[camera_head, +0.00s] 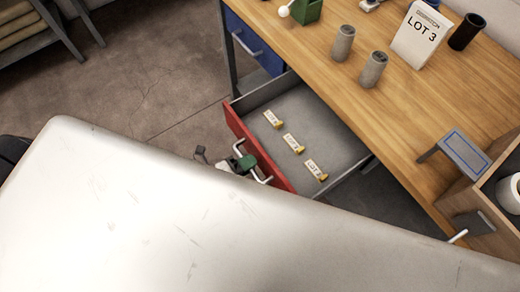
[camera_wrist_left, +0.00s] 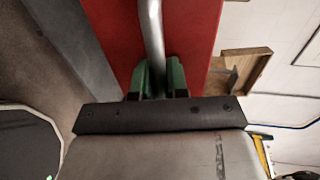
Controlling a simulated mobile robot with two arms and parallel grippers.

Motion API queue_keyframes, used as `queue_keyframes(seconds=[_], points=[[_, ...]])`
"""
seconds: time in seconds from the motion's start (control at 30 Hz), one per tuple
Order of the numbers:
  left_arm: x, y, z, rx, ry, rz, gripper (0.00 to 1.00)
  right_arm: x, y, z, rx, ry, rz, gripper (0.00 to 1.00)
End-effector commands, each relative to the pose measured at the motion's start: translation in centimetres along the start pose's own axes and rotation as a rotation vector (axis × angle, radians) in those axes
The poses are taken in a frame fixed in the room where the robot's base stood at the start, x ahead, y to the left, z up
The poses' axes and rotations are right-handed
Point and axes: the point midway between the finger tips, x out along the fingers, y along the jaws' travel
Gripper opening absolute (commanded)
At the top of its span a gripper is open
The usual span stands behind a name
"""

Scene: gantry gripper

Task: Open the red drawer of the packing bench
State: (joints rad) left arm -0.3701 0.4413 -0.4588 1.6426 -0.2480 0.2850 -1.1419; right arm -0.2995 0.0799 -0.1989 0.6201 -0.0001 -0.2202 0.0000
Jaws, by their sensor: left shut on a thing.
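The red drawer (camera_head: 237,124) of the packing bench (camera_head: 320,75) is pulled out, its grey inside showing with three small tags in a row. Its red front also fills the top of the left wrist view (camera_wrist_left: 115,40). My left gripper (camera_head: 245,164) is at the drawer front, shut on the metal handle (camera_head: 264,180). In the left wrist view the handle bar (camera_wrist_left: 152,35) runs between the green fingers (camera_wrist_left: 159,80). Part of the handle is hidden by the gripper. My right gripper is not in view.
A blue drawer (camera_head: 252,40) sits shut beside the red one. On the bench stand two grey cylinders, a LOT 3 sign (camera_head: 421,34), a black cup (camera_head: 465,31) and a green block (camera_head: 301,10). A wooden box (camera_head: 490,205) is at the right. Floor (camera_head: 150,80) is clear left of the drawer.

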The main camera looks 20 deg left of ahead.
Motion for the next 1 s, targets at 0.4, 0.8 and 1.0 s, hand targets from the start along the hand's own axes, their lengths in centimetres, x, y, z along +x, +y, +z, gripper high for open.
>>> queue_keyframes(seconds=[0.4, 0.8, 1.0], points=[[-0.92, 0.19, 0.09, 0.001, -0.002, 0.000, 0.00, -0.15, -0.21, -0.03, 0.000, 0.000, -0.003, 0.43], [-0.89, 0.18, 0.05, 0.000, -0.001, 0.000, 0.40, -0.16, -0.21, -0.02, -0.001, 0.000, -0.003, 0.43], [-1.09, 0.22, 0.02, 0.000, -0.001, 0.000, 0.40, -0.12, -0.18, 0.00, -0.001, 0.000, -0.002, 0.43]])
